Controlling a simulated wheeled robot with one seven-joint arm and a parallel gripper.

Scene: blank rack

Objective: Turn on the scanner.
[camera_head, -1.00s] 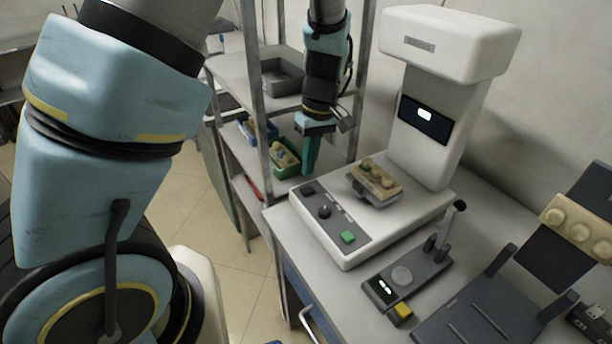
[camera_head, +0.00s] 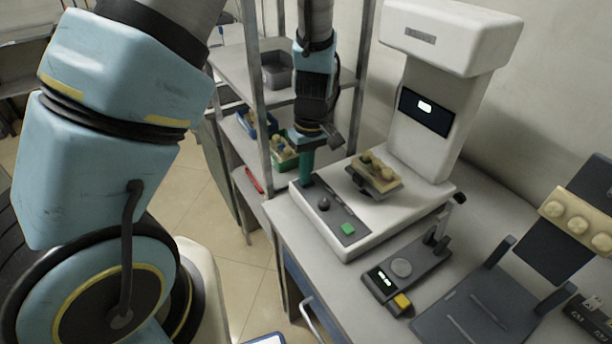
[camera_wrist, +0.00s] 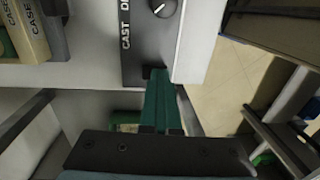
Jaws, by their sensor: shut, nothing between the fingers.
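The white scanner (camera_head: 425,140) stands on the bench, with an overhanging head and a small dark screen (camera_head: 425,112) showing a lit white mark. Its dark control panel (camera_head: 335,215) carries a knob (camera_head: 323,203) and a green button (camera_head: 348,229). My gripper (camera_head: 305,181) is shut and empty, pointing down at the panel's far-left end. In the wrist view the teal fingertips (camera_wrist: 156,74) meet or nearly meet a small black switch (camera_wrist: 148,72) at the panel's end. The fingers hide most of that switch, and contact is unclear.
A tan block on a plate (camera_head: 376,174) sits on the scanner bed. A small device with a yellow button (camera_head: 402,300) and a dark stand (camera_head: 480,310) are on the bench in front. A metal shelf rack (camera_head: 262,110) with bins stands close behind my gripper.

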